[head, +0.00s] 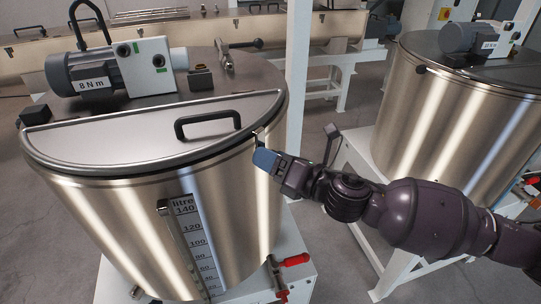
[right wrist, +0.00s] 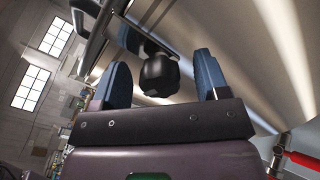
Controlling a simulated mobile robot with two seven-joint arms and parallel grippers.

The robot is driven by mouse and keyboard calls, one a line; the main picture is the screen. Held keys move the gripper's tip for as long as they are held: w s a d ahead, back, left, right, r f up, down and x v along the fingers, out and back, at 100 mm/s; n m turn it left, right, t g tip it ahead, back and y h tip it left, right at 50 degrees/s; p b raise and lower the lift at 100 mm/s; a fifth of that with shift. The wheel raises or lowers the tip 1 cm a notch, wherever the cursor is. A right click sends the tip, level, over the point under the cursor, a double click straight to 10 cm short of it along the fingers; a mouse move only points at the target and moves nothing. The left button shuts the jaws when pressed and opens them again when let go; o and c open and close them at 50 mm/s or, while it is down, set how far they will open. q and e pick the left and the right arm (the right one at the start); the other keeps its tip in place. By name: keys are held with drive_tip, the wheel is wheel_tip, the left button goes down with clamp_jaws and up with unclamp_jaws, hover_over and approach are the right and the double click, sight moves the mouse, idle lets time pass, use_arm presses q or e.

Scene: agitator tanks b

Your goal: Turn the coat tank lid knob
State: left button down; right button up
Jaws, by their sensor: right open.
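The near steel tank (head: 225,215) has a flat lid with a hinged half cover (head: 120,128) and a black handle (head: 207,123). At the lid's right rim, my right gripper (head: 266,158) is at the tank's side, with a blue finger showing in the head view. In the right wrist view a black knob (right wrist: 158,76) sits between the two open blue fingers, with a gap on both sides. In the head view the gripper largely hides this knob. My left gripper is not in view.
A motor (head: 92,80) marked 8 Nm stands on the lid. A white post (head: 298,75) rises behind the tank. A second steel tank (head: 430,120) stands at right, beyond my right arm. A red-handled valve (head: 294,260) is low at the near tank.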

drive_tip(key=n+p, duration=0.1)
drive_tip(key=n, duration=0.4)
drive_tip(key=shift+n, duration=1.5)
drive_tip(key=c, duration=1.3)
drive_tip(key=m, duration=0.6)
clamp_jaws()
drive_tip(key=shift+m, duration=1)
